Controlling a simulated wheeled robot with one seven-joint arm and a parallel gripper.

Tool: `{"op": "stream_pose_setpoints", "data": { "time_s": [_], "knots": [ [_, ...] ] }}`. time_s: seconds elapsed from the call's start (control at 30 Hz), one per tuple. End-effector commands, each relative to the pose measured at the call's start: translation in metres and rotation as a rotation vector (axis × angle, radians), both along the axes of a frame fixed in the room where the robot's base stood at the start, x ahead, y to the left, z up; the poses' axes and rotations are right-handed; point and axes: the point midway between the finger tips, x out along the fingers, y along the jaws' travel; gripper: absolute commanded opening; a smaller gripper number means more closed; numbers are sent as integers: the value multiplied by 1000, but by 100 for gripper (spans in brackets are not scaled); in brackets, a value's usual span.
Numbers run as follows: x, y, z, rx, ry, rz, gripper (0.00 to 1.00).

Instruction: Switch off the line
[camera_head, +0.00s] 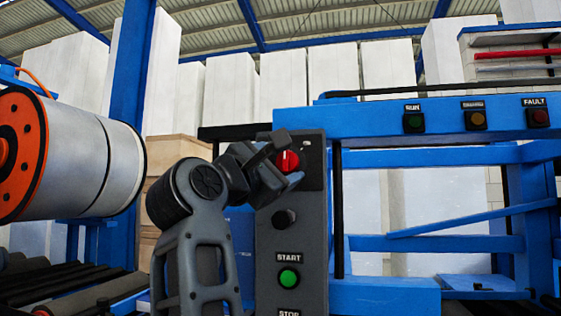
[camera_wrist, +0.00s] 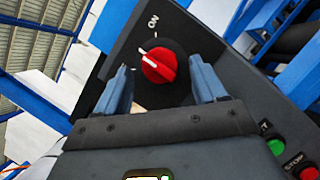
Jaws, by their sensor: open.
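A grey control panel (camera_head: 309,235) stands upright at the centre of the head view. Near its top is a red rotary switch (camera_head: 289,160) with a white pointer line. The switch also shows in the wrist view (camera_wrist: 160,68), where an "ON" label is printed above it and the pointer is turned up-left, off the label's direction. My gripper (camera_head: 279,162) is open at the switch. In the wrist view my gripper (camera_wrist: 160,75) has one finger on each side of the switch, with a visible gap to each. Contact is not seen.
Below are a black knob (camera_head: 284,218), a green START button (camera_head: 289,279) and a STOP label; the red STOP button (camera_wrist: 309,173) shows in the wrist view. RUN (camera_head: 413,122), amber (camera_head: 475,119) and FAULT (camera_head: 538,117) lamps sit right. A large roll (camera_head: 90,160) is left.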

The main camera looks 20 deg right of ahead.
Motion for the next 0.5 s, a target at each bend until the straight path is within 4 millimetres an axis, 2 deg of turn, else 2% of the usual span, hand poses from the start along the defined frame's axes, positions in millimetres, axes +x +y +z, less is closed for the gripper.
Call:
{"op": "stream_pose_setpoints", "data": {
  "time_s": [0.37, 0.5],
  "knots": [
    [5, -7, 2, -1, 1, 0, 70],
    [5, -7, 2, -1, 0, -1, 60]
  ]
}}
